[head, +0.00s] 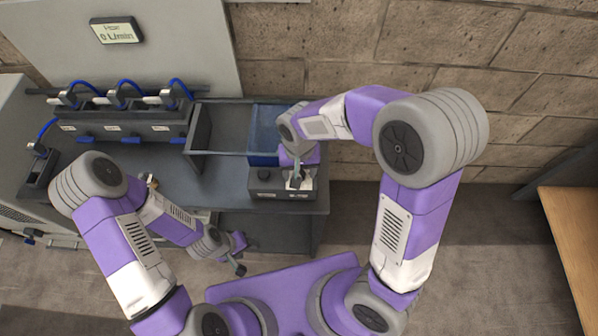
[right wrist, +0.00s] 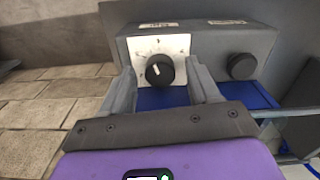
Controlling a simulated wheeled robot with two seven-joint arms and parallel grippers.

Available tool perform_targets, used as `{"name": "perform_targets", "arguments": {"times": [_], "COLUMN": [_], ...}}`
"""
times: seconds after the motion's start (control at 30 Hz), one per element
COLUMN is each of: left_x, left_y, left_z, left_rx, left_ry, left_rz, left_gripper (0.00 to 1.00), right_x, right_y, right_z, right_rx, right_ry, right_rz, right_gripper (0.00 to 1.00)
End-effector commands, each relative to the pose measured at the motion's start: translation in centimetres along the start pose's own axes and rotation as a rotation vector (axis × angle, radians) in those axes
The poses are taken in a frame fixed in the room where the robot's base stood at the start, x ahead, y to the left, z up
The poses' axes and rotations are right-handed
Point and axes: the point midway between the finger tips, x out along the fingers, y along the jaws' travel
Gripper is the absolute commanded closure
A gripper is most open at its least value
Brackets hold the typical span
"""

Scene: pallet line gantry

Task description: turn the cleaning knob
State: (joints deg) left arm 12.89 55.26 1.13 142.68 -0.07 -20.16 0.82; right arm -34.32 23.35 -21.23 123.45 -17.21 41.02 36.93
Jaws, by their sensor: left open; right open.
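A grey control box (head: 266,186) stands at the right end of the dark bench. In the right wrist view the box (right wrist: 205,50) carries a black knob with a white pointer mark (right wrist: 159,70) on a white dial plate, and a plain black knob (right wrist: 242,66) to its right. Their labels are too small to read. My right gripper (right wrist: 160,78) is open, its fingers on either side of the dial knob, with a visible gap to the knob. In the head view my right gripper (head: 298,179) partly hides the dial. My left gripper (head: 239,256) is open and empty, in front of the bench.
A blue bin (head: 264,135) stands behind the box. A unit with several blue-hosed fittings (head: 120,121) stands at the back left of the bench. A grey panel with a small display (head: 116,31) is above it. A wooden surface (head: 572,245) is at the far right, with open floor before it.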

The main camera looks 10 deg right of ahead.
Motion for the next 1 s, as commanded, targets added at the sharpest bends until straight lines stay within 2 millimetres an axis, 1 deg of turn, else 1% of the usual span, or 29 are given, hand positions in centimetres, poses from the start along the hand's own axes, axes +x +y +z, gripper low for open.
{"name": "perform_targets", "arguments": {"times": [0.03, 0.1, 0.33, 0.37, 0.7, 0.73, 1.0], "left_x": [0.14, 0.17, 0.13, 0.13, 0.13, 0.13, 0.06], "left_y": [-0.05, -0.06, -0.04, -0.04, -0.04, -0.04, -0.02], "left_z": [0.00, 0.01, 0.01, 0.01, 0.01, 0.01, 0.01], "left_rx": [0.000, 0.000, 0.000, 0.000, 0.000, 0.000, 0.000], "left_ry": [0.000, 0.000, 0.000, 0.000, 0.000, 0.000, 0.000], "left_rz": [0.000, 0.000, 0.000, 0.000, 0.000, 0.000, 0.000], "left_gripper": [0.44, 0.44, 0.44, 0.44, 0.44, 0.44, 0.44], "right_x": [0.44, 0.65, 0.66, 0.66, 0.65, 0.65, 0.63], "right_y": [0.03, 0.03, 0.01, 0.00, -0.01, 0.00, 0.02], "right_z": [0.04, 0.03, 0.01, 0.01, 0.01, 0.00, -0.01], "right_rx": [0.000, 0.000, 0.000, 0.000, -0.001, -0.001, -0.033], "right_ry": [-0.002, -0.001, 0.000, 0.000, 0.000, 0.000, 0.000], "right_rz": [0.001, 0.000, -0.001, -0.001, -0.001, -0.001, -0.001], "right_gripper": [0.39, 0.39, 0.39, 0.40, 0.93, 0.95, 0.95]}}
